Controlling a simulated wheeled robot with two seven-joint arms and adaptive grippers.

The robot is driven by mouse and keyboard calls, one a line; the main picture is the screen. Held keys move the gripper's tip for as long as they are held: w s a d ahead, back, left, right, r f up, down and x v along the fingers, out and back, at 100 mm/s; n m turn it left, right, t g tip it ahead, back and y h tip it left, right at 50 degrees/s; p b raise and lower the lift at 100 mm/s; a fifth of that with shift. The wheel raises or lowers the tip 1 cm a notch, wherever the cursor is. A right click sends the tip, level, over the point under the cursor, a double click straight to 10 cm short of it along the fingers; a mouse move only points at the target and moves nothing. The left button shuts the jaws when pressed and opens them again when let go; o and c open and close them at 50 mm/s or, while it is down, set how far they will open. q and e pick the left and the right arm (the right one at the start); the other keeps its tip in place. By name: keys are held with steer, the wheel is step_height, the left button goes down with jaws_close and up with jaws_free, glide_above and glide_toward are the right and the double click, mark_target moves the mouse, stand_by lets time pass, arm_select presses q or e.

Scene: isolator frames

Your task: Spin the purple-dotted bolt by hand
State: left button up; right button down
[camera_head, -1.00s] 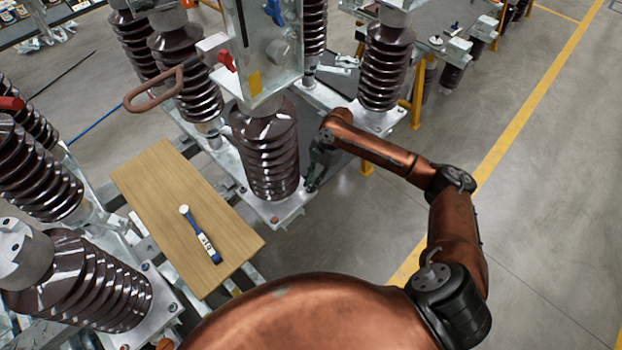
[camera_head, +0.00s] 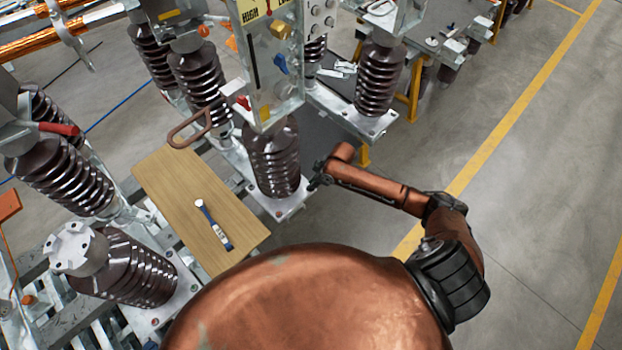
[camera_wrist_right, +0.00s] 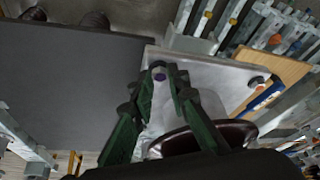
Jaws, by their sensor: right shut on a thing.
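The purple-dotted bolt (camera_wrist_right: 159,74) shows in the right wrist view as a small purple-topped head near a corner of a pale metal base plate (camera_wrist_right: 215,80). My right gripper (camera_wrist_right: 161,72) has its green fingers on either side of this bolt and is shut on it. In the head view my right gripper (camera_head: 318,181) is at the right corner of the plate under the middle brown ribbed insulator (camera_head: 272,160). The bolt itself cannot be made out there. My left gripper is not in view.
A wooden board (camera_head: 165,185) left of the insulator holds a blue-and-white wrench (camera_head: 214,226). A metal box (camera_head: 265,60) with a brown loop handle (camera_head: 190,128) stands above the insulator. More ribbed insulators stand around. The floor (camera_head: 520,200) at the right is clear.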

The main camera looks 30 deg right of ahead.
steer(key=m+p, duration=0.2)
steer(key=m+h+p, duration=0.1)
steer(key=m+p, duration=0.1)
steer(key=s+m+t+h+p, duration=0.1)
steer(key=m+p, duration=0.1)
steer(key=shift+a+f+m+p, duration=0.1)
steer(key=shift+a+m+p, duration=0.2)
steer(key=shift+p, duration=0.1)
steer(key=shift+a+f+m+h+p, duration=0.15)
steer(key=shift+m+h+p, duration=0.35)
steer(key=shift+m, duration=0.7)
steer(key=shift+m+h, duration=0.5)
steer(key=shift+m, duration=0.8)
steer(key=c, duration=2)
jaws_free()
steer(key=shift+o, duration=0.8)
steer(key=shift+w, duration=0.15)
steer(key=shift+a+r, duration=0.1)
steer(key=shift+r, duration=0.1)
steer(key=v, duration=1.1)
steer(key=shift+s+r, duration=0.3)
steer(key=shift+r, duration=0.05)
